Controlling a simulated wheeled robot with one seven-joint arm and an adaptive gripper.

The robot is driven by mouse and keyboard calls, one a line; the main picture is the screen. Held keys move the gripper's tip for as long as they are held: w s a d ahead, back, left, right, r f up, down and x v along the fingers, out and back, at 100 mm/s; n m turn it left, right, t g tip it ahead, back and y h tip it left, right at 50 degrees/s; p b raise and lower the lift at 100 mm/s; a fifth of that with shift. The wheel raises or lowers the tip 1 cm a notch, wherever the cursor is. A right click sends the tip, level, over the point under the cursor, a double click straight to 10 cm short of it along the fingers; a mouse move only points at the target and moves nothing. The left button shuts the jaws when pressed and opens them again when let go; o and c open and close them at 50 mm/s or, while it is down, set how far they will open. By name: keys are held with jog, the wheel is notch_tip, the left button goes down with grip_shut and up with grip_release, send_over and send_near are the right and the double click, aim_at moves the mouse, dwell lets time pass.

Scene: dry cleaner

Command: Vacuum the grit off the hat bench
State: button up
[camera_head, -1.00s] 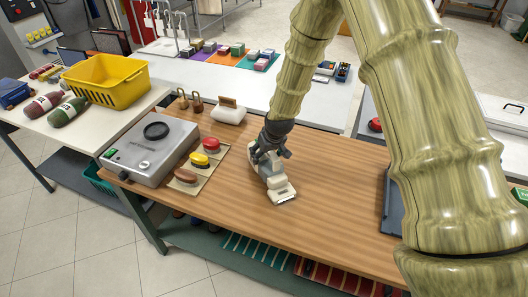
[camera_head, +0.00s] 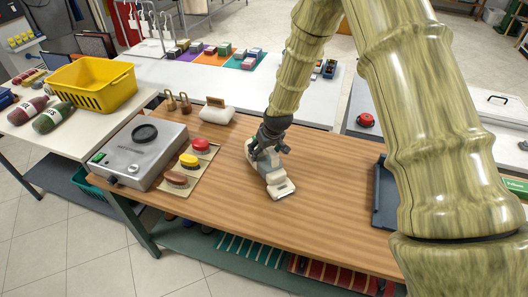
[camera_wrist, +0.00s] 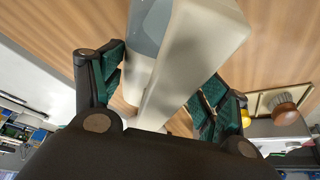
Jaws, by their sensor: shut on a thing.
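The hat bench (camera_head: 310,190) is a brown wooden table in the middle of the head view. My gripper (camera_head: 268,147) is shut on a small white and grey hand vacuum (camera_head: 279,185), whose nozzle end points toward the bench's front edge. The vacuum is at or just above the wood; I cannot tell if it touches. In the wrist view the vacuum's body (camera_wrist: 190,50) fills the space between my gripper's green-padded fingers (camera_wrist: 160,95). I cannot make out any grit on the wood.
A grey metal box (camera_head: 140,155) and a mat with red, yellow and brown pads (camera_head: 189,161) stand at the bench's left. A white block with a brush (camera_head: 216,112) is at the back. A dark tray (camera_head: 384,195) lies at the right.

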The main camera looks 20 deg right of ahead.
jog(key=shift+w+a, duration=0.55)
jog(key=shift+a, duration=0.3)
jog(key=shift+w+a, duration=0.5)
jog(key=shift+a, duration=0.35)
jog(key=shift+w+d, duration=0.7)
jog(key=shift+w, duration=0.3)
jog(key=shift+s+d+r, duration=0.1)
jog(key=shift+s+d, duration=0.5)
jog(key=shift+d, duration=0.2)
jog(key=shift+s+d, duration=0.55)
jog(key=shift+d, duration=0.25)
jog(key=shift+r, duration=0.15)
jog(key=shift+r+p, duration=1.7)
jog(key=shift+r, duration=1.15)
jog(key=shift+r, duration=0.15)
jog(key=shift+r+p, duration=0.85)
jog(key=shift+r, duration=0.55)
